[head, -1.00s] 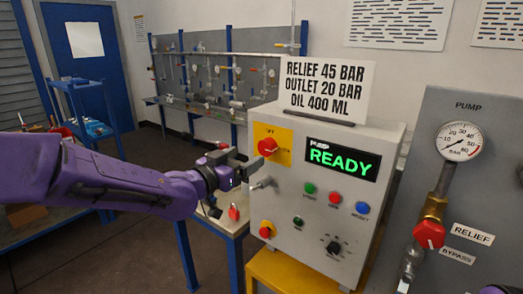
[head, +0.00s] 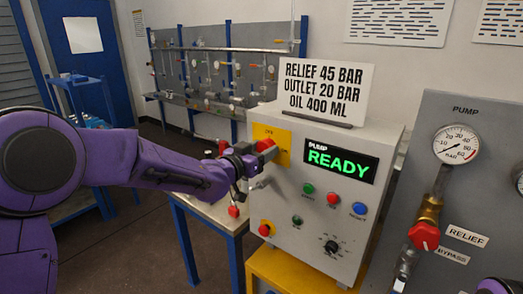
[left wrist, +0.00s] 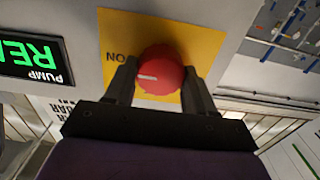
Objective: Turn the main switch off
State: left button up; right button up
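The main switch is a red round knob (left wrist: 161,72) on a yellow plate (left wrist: 205,40), at the upper left of the grey control box (head: 300,205). In the left wrist view its white mark points left, towards the word ON. My left gripper (left wrist: 160,66) has its fingers apart, one on each side of the knob. Contact with the knob cannot be made out clearly. In the head view the left gripper (head: 255,158) covers part of the plate and the knob.
The box's green display (head: 338,160) reads PUMP READY. Below it are several coloured buttons, a black dial (head: 331,247) and another red knob (head: 266,229). A sign (head: 325,90) stands on top. The pump panel (head: 480,130) with its gauge (head: 456,145) stands at the right.

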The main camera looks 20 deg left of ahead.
pick_arm(q)
jog(key=shift+r+n+p, duration=0.15)
jog(key=shift+n+p, duration=0.8)
jog(key=shift+n, duration=0.25)
jog(key=shift+a+n+p, duration=0.1)
jog(key=shift+n+p, duration=0.35)
jog(key=shift+n, duration=0.35)
jog(key=n+p, duration=0.1)
jog(key=n, duration=0.3)
jog(key=shift+n+p, duration=0.3)
jog(key=n, duration=0.2)
jog(key=shift+f+n, duration=0.2)
jog(key=shift+n, duration=1.1)
jog(key=n+b, duration=0.1)
jog(key=n, duration=0.3)
jog(key=shift+f+n+b, duration=0.1)
jog(key=shift+n+b, duration=0.2)
jog(key=shift+b, duration=0.05)
